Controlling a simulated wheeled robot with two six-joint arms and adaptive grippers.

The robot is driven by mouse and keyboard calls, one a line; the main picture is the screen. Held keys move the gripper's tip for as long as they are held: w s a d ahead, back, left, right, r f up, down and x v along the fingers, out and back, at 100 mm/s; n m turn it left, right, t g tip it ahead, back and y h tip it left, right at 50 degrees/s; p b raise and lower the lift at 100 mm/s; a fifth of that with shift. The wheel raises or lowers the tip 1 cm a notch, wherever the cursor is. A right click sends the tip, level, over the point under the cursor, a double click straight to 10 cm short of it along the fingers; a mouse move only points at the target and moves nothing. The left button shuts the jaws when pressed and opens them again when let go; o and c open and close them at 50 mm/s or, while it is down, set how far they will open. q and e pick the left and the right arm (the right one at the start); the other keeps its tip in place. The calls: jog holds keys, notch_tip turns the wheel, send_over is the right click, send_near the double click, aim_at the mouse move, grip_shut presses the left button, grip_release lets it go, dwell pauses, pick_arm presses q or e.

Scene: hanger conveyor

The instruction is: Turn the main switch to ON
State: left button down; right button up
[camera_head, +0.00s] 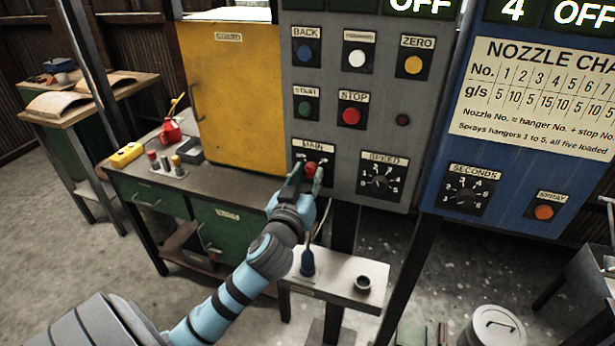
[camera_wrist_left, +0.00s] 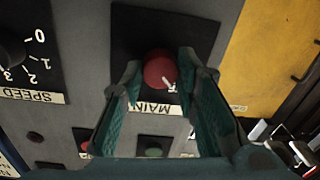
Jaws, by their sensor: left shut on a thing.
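The main switch (camera_head: 311,169) is a red knob on a black plate labelled MAIN, low on the left of the grey control panel (camera_head: 337,100). It also shows in the left wrist view (camera_wrist_left: 159,70), with a small white mark on its face. My left gripper (camera_head: 303,180) is at the knob, its two green fingers on either side and shut on it. The fingers hide part of the plate in the head view, so I cannot read the position marks there. A display at the top of the panel reads OFF. My right gripper is not in view.
The SPEED dial (camera_head: 380,181) sits just right of the switch, with the red STOP button (camera_head: 351,115) above. A yellow guard (camera_head: 236,95) stands left of the panel. A blue nozzle panel (camera_head: 520,140) is at right. A small shelf (camera_head: 335,279) is below.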

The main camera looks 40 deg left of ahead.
pick_arm(q)
jog(key=shift+m, duration=0.3)
jog(key=m+p, duration=0.2)
jog(key=m, duration=0.1)
jog(key=m+p, duration=0.1)
jog(key=m, duration=0.3)
jog(key=shift+m+p, duration=0.3)
jog(key=m+p, duration=0.2)
jog(key=m, duration=0.3)
jog(key=shift+m+t, duration=0.3)
jog(key=shift+t, duration=0.1)
jog(key=m+p, duration=0.1)
jog(key=m, duration=0.3)
jog(key=shift+a+f+h, duration=0.1)
jog(key=shift+f+h, duration=0.05)
jog(key=shift+h, duration=0.25)
jog(key=shift+m, duration=0.3)
jog(key=c, duration=1.2)
grip_release()
jog(key=shift+s, duration=0.1)
